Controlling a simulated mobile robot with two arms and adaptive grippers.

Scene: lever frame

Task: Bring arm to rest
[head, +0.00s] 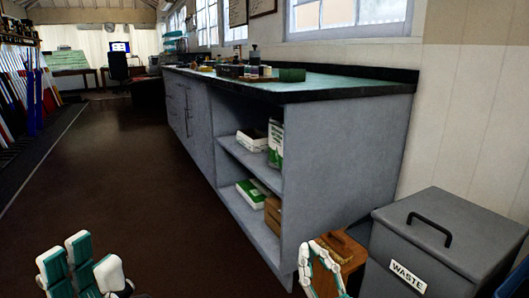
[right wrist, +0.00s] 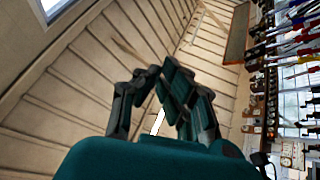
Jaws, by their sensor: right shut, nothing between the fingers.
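My left gripper (head: 90,258) is at the bottom left of the head view, with teal and white fingers pointing up over the dark floor. My right gripper (head: 316,250) is at the bottom of the head view, in front of the bench's near end. In the right wrist view the right gripper (right wrist: 156,72) is shut, with its fingers bowed and nothing between them. Both hands look empty and apart from the furniture. Most of both arms is out of view.
A grey bench (head: 345,165) with open shelves stands at centre right. A grey waste bin (head: 440,240) and a brown wooden box (head: 342,248) stand beside its near end. Coloured levers (head: 38,95) line the left side. The brown floor (head: 125,170) between is clear.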

